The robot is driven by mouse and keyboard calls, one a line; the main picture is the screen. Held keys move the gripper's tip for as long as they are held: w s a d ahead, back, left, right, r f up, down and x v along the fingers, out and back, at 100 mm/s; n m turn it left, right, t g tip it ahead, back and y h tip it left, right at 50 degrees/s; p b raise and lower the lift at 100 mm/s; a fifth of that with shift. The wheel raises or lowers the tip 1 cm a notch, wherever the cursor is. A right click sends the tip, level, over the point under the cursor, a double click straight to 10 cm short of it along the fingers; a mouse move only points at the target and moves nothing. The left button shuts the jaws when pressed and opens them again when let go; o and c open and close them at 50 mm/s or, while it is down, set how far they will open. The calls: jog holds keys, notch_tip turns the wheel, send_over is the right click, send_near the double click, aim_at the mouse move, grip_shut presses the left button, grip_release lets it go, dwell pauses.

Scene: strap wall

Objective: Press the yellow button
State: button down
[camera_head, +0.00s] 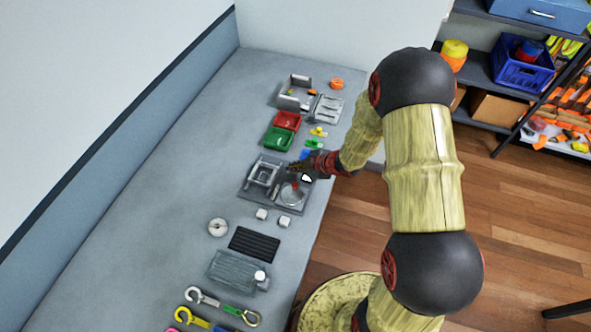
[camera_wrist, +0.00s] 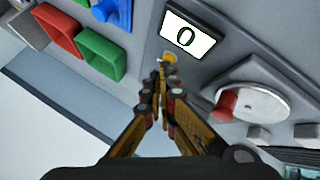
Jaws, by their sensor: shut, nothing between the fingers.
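The yellow button (camera_wrist: 170,57) is a small round cap on a grey panel, just below a white display (camera_wrist: 187,36) that reads 0 in the wrist view. My gripper (camera_wrist: 160,72) is shut and empty, with its fingertips pointing at the panel right at the button's lower left edge. The tips cover part of the button, and I cannot tell whether they touch it. In the head view my gripper (camera_head: 295,167) is over the grey panel unit on the bench, and the button is hidden there.
A round metal dial (camera_wrist: 248,101) with a red knob (camera_wrist: 224,105) lies right of the fingers. Red (camera_head: 287,121) and green (camera_head: 278,139) bins stand beyond the panel. Small white cubes (camera_head: 262,214) and a black ribbed mat (camera_head: 254,244) lie nearer. The bench's left side is clear.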

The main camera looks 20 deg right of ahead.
dwell(0.3)
jog(key=shift+r+p, duration=0.8)
jog(key=shift+r, duration=0.05)
jog(key=shift+r, duration=0.1)
notch_tip(320, 180, up, 5)
jog(key=p, duration=0.4)
dwell(0.7)
